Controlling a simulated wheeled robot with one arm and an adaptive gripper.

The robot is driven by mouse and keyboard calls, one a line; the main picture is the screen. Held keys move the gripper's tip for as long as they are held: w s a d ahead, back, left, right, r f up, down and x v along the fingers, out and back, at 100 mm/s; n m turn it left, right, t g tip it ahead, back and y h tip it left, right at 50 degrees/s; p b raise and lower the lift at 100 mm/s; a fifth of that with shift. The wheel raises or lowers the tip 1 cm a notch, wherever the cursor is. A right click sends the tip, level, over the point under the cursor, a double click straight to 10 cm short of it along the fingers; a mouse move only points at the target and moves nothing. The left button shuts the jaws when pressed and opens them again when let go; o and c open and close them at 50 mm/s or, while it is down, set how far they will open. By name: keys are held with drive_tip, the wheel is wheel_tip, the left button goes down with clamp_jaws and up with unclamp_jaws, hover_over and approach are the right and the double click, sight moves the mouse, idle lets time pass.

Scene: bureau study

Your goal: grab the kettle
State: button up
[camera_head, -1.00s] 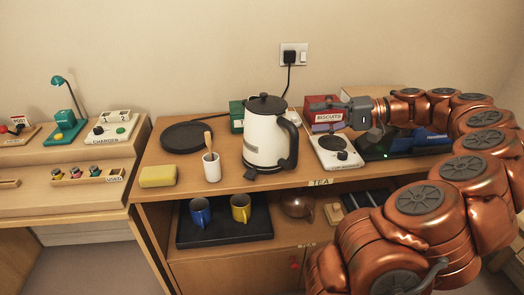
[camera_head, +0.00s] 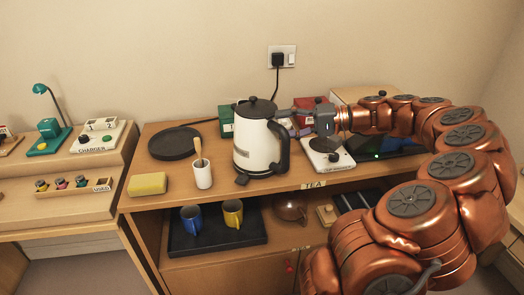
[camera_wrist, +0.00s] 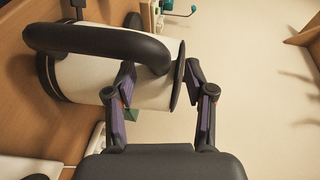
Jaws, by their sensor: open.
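The kettle (camera_head: 250,142) is white with a black lid, handle and base. It stands upright on the wooden counter, its handle on the right. It fills the left half of the wrist view (camera_wrist: 150,95), lying sideways in the picture with the lid to the right. My gripper (camera_head: 287,114) is open at the kettle's right, level with its upper part near the handle top. In the wrist view its two fingers (camera_wrist: 160,72) are apart, one over the upper body, the other beyond the lid. I cannot tell whether they touch the kettle.
A white cup (camera_head: 203,176) with a wooden stick, a yellow sponge (camera_head: 147,184) and a black round plate (camera_head: 174,143) are left of the kettle. A green box (camera_head: 226,121) is behind it. A white scale-like device (camera_head: 325,158) is below my gripper. Mugs stand on the shelf below.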

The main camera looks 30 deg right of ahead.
drive_tip(key=shift+w+a+f, duration=0.1)
drive_tip(key=shift+w+a, duration=0.2)
drive_tip(key=shift+a, duration=0.1)
clamp_jaws()
idle(0.5)
